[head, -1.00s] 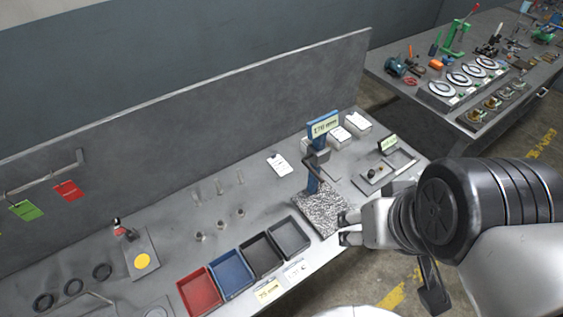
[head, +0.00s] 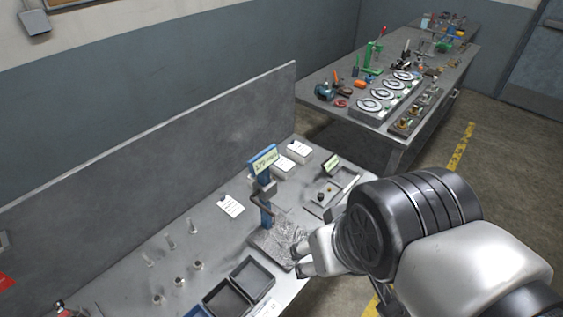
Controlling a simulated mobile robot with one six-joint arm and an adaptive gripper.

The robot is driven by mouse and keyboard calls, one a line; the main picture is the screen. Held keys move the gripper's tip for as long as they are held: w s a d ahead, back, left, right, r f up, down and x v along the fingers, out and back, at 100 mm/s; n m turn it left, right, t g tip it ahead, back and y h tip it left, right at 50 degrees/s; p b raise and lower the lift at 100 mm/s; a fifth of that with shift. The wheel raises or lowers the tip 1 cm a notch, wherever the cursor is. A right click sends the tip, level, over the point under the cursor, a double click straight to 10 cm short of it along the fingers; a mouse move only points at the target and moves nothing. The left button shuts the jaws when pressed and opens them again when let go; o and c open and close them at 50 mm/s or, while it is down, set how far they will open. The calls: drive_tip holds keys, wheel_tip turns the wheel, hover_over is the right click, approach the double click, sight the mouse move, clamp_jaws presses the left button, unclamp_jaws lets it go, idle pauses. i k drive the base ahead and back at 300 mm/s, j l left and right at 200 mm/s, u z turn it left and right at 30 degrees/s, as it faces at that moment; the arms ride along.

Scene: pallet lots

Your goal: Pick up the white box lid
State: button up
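Two small white boxes or lids stand side by side at the back of the near bench in the head view, the right one (head: 299,150) and the left one (head: 282,165). Each has dark print on top; I cannot tell whether either is a separate lid. My gripper (head: 297,260) is at the right edge of the speckled grey plate, nearer the bench front than the boxes and well apart from them. Its two fingers are spread with nothing visible between them. My wrist hides part of the bench's right end.
A blue post with a display (head: 262,162) rises between my gripper and the boxes. A white card (head: 231,206), clear vials and dark bins (head: 252,278) are left. A second bench (head: 400,142) stands behind.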

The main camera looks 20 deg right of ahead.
sight(228, 203)
drive_tip(key=j+z, duration=0.2)
drive_tip(key=j, duration=0.2)
drive_tip(key=k+j+z, duration=0.2)
drive_tip(key=j, duration=0.2)
drive_tip(key=i+l+u, duration=0.4)
drive_tip(key=l, duration=0.25)
drive_tip(key=i+l+u, duration=0.2)
drive_tip(key=l, duration=0.15)
drive_tip(key=l+u, duration=0.2)
drive_tip(key=l, duration=0.2)
drive_tip(key=i+l+u, duration=0.2)
drive_tip(key=l, duration=0.2)
